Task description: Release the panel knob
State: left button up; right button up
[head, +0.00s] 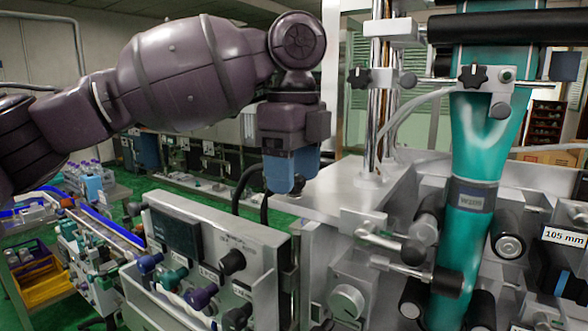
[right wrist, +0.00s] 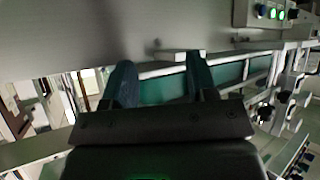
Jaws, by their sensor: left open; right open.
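A grey control panel (head: 195,241) with a dark display stands at lower centre in the head view. Its face carries several knobs: a blue one (head: 149,262), a teal one (head: 172,278), a purple one (head: 201,297) and a black one (head: 232,262), with another black knob (head: 237,317) at the bottom edge. Which is the panel knob I cannot tell. My left gripper (head: 286,186) points down with blue fingers, above the panel's right end, apart from every knob, open and empty. My right gripper (right wrist: 161,84) shows only in the right wrist view, open, with nothing visibly held.
Teal sleeve film (head: 481,136) runs down through rollers at the right. A grey dial (head: 346,302) sits on the machine right of the panel. Metal posts (head: 376,100) rise beside the film. A conveyor with bottles (head: 92,178) stands at the left.

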pick_arm(q)
jog(key=c, duration=0.9)
jog(key=shift+c, duration=0.2)
